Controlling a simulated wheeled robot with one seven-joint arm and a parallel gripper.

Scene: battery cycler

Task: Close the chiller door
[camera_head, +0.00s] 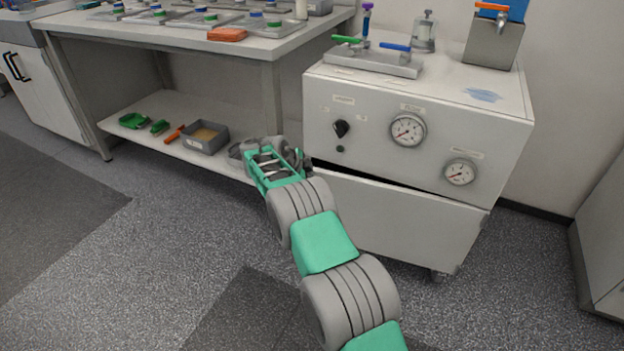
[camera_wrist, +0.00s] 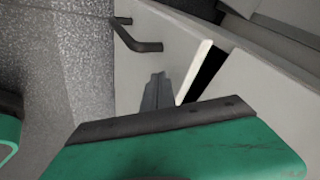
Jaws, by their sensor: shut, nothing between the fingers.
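The chiller (camera_head: 370,110) is a pale grey cabinet with dials on its front. Its door (camera_head: 400,222) is the lower front panel and stands slightly ajar, with a dark gap along its top edge. In the wrist view the door (camera_wrist: 180,35) shows a dark bar handle (camera_wrist: 138,38), a pale edge and a black gap beside that edge. My gripper (camera_wrist: 156,90) is shut and empty, its dark fingers in front of the door near the pale edge. I cannot tell whether they touch it. In the head view my wrist is at the chiller's left front and the fingertips are hidden.
A workbench (camera_head: 200,40) stands left of the chiller, with a lower shelf (camera_head: 225,160) holding a grey bin (camera_head: 205,137) and green pieces. Valves (camera_head: 375,60) and a metal box (camera_head: 493,45) stand on the chiller. A pale cabinet (camera_head: 600,240) is at far right. The floor in front is clear.

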